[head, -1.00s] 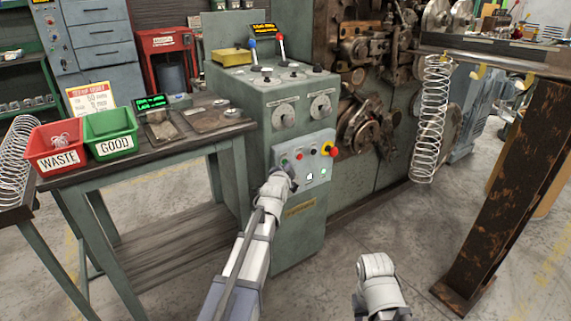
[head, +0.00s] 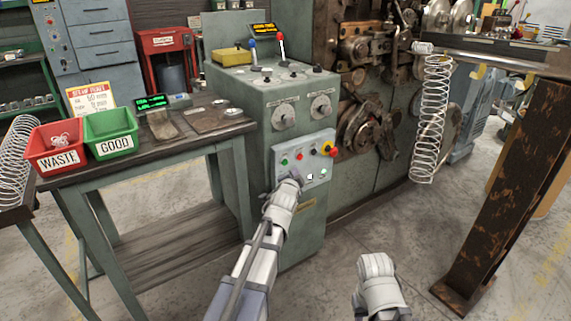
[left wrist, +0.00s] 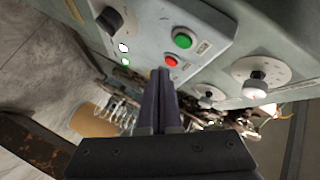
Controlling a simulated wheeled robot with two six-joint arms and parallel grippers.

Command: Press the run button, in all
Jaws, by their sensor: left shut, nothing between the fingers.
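The grey-white control panel (head: 290,172) is on the front of the green machine cabinet. A green button (head: 284,157) sits at its left, with red buttons to the right; no label is legible enough to tell which is run. My left gripper (head: 292,180) is at the panel's lower left, below the green button, its tips partly hidden by the hand. In the left wrist view the shut, empty fingers (left wrist: 165,72) show close to a red button (left wrist: 170,62), with the green button (left wrist: 182,40) just beyond; contact cannot be told.
A red and yellow stop button (head: 327,148) is at the panel's right. A bench (head: 150,155) with a red WASTE bin (head: 55,158) and a green GOOD bin (head: 112,144) stands left. A spring (head: 430,120) hangs at right. Open floor lies in front.

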